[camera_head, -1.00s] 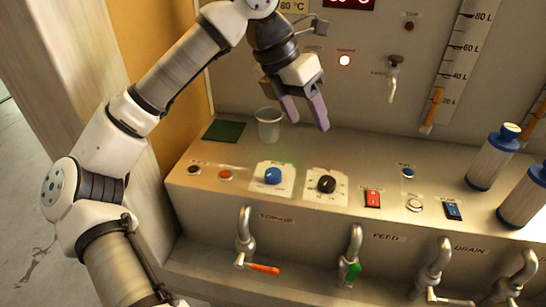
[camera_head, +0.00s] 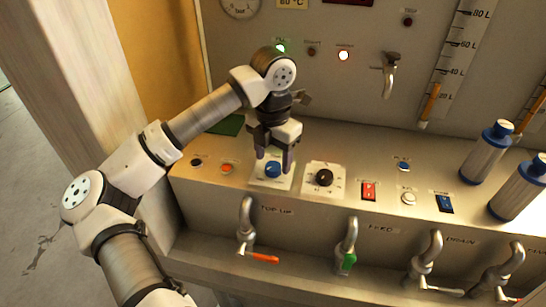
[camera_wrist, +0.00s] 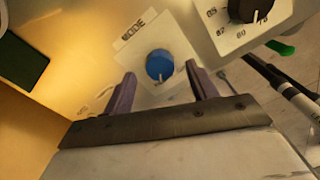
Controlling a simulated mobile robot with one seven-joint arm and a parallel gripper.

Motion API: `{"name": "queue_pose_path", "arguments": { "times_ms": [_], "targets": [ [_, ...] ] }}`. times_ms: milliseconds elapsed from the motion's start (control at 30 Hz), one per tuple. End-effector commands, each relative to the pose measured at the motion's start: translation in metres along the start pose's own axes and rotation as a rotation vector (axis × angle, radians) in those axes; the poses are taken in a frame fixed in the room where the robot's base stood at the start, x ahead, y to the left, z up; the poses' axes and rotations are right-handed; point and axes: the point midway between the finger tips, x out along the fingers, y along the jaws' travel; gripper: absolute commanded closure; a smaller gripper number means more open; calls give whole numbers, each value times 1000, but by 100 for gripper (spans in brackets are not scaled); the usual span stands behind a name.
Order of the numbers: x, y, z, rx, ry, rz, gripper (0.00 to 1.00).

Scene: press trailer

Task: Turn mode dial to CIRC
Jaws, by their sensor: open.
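The mode dial (camera_head: 272,170) is a blue round knob on a white plate on the sloped console. In the wrist view the blue dial (camera_wrist: 159,65) shows beside the printed word MODE, with a pale pointer mark at its lower edge. My gripper (camera_head: 273,158) is above the dial, pointing down, with its fingers apart. In the wrist view my gripper (camera_wrist: 163,88) has one purple finger on each side of the dial's lower part, and nothing is between the fingertips but the view of the dial. I cannot tell whether the fingers touch it. The CIRC label is not readable.
A black dial (camera_head: 323,177) on a white plate sits close to the right. A red switch (camera_head: 368,191) and a blue switch (camera_head: 445,204) are further right. Bent taps (camera_head: 247,222) stand along the front. A green pad (camera_head: 226,125) lies behind my arm.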

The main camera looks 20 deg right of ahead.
Motion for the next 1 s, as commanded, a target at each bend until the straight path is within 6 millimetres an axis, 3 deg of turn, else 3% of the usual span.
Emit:
{"name": "queue_pose_path", "arguments": {
  "times_ms": [200,500,833,1000],
  "targets": [
    [16,0,0,1,0,-1,42],
    [18,0,0,1,0,0,44],
    [18,0,0,1,0,0,87],
    [18,0,0,-6,0,0,87]
  ]
}}
